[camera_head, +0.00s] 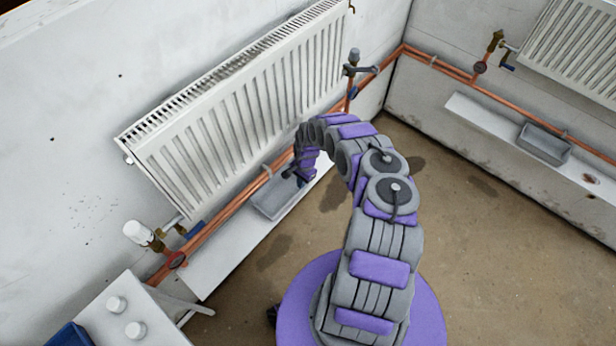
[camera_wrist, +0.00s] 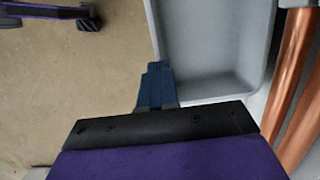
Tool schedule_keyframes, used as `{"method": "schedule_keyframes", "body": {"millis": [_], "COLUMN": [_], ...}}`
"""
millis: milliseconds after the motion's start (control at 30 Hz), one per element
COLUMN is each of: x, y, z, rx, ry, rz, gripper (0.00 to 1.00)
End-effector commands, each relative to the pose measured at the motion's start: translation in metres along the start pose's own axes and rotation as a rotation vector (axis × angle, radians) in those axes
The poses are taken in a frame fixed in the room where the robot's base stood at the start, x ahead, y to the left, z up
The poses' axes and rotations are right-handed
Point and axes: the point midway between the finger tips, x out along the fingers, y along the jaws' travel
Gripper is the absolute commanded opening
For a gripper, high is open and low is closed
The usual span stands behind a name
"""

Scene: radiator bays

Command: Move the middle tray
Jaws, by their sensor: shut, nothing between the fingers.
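A shallow grey tray (camera_head: 268,205) sits on the pale ledge under the left radiator, and its far end is partly hidden by my arm. The wrist view shows the tray (camera_wrist: 215,50) large and empty, with its left rim near my fingers. My gripper (camera_head: 291,173) is at the tray's far end, beside or just above it. In the wrist view my gripper (camera_wrist: 157,70) is shut with nothing in it, and its fingertips overlap the tray's near left corner. I cannot tell whether they touch it. A second grey tray (camera_head: 544,144) sits on the right ledge.
Copper pipes (camera_head: 225,215) run along the wall behind the tray, with a valve (camera_head: 352,58) above my gripper. The white radiator (camera_head: 240,110) overhangs the ledge. A white table (camera_head: 125,310) stands at the lower left. The brown floor (camera_head: 470,240) on the right is clear.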

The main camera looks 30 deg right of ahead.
Motion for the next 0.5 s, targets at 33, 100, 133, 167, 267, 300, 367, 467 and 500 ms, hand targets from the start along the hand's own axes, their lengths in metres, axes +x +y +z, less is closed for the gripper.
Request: {"method": "schedule_keyframes", "body": {"millis": [33, 100, 133, 167, 267, 300, 367, 467, 500], "x": [0.001, 0.004, 0.005, 0.006, 0.008, 0.009, 0.015, 0.02, 0.021], "y": [-0.001, 0.002, 0.002, 0.001, 0.001, 0.001, 0.0, 0.0, 0.0], "z": [0.009, 0.021, 0.026, 0.03, 0.042, 0.046, 0.045, 0.045, 0.045], "rx": [-0.004, -0.003, -0.004, -0.004, -0.002, -0.002, 0.001, -0.001, 0.0], "ry": [0.002, 0.002, 0.0, -0.001, -0.003, -0.002, -0.004, -0.004, -0.004], "rz": [0.0, 0.004, 0.004, 0.003, -0.002, -0.002, -0.005, -0.003, -0.002], "gripper": [0.0, 0.0, 0.0, 0.0, 0.0, 0.0, 0.0, 0.0, 0.0]}}
